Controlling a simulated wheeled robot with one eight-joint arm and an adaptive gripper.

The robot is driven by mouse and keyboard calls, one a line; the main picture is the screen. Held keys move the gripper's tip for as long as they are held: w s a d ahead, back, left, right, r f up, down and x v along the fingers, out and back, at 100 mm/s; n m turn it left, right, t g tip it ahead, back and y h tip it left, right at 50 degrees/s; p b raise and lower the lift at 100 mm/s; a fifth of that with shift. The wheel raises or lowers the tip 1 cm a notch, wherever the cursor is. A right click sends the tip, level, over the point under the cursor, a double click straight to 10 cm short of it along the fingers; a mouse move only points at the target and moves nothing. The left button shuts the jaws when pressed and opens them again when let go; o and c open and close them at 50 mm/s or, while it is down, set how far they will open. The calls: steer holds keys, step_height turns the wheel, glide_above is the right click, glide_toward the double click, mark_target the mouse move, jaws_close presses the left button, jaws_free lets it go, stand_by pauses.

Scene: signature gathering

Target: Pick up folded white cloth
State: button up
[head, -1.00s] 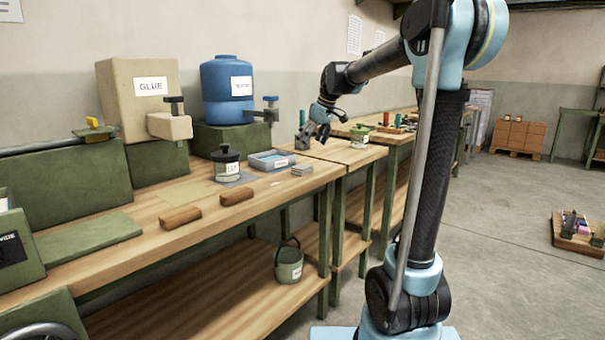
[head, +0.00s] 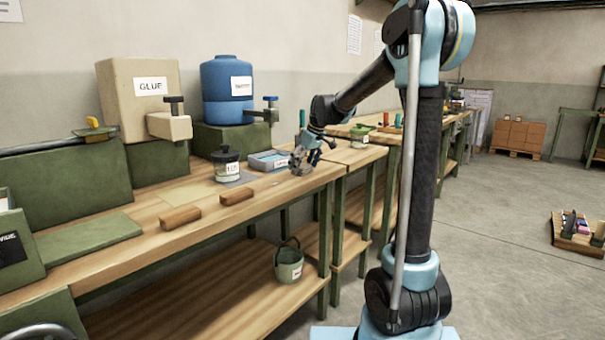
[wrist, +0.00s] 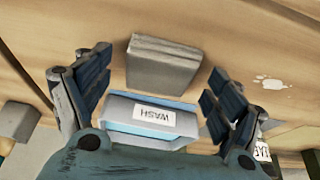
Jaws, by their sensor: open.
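The folded cloth (wrist: 162,62) looks greyish white, a small layered block lying flat on the wooden bench. In the wrist view it sits between the tips of my open fingers and beyond them. My gripper (wrist: 158,75) is open and empty, pointing down above the bench. In the head view my gripper (head: 303,163) is at the bench's right front part and hides most or all of the cloth. I cannot tell the exact height gap between fingers and cloth.
A blue tray labelled WASH (wrist: 150,118) lies close beside the cloth; it also shows in the head view (head: 268,160). A lidded jar (head: 227,165) and two wooden blocks (head: 237,195) stand to the left. The bench's front edge is near.

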mark_target(303, 167)
steer(key=c, duration=1.2)
step_height(303, 167, up, 10)
steer(key=o, duration=0.6)
steer(key=c, duration=0.4)
steer(key=shift+s, duration=0.1)
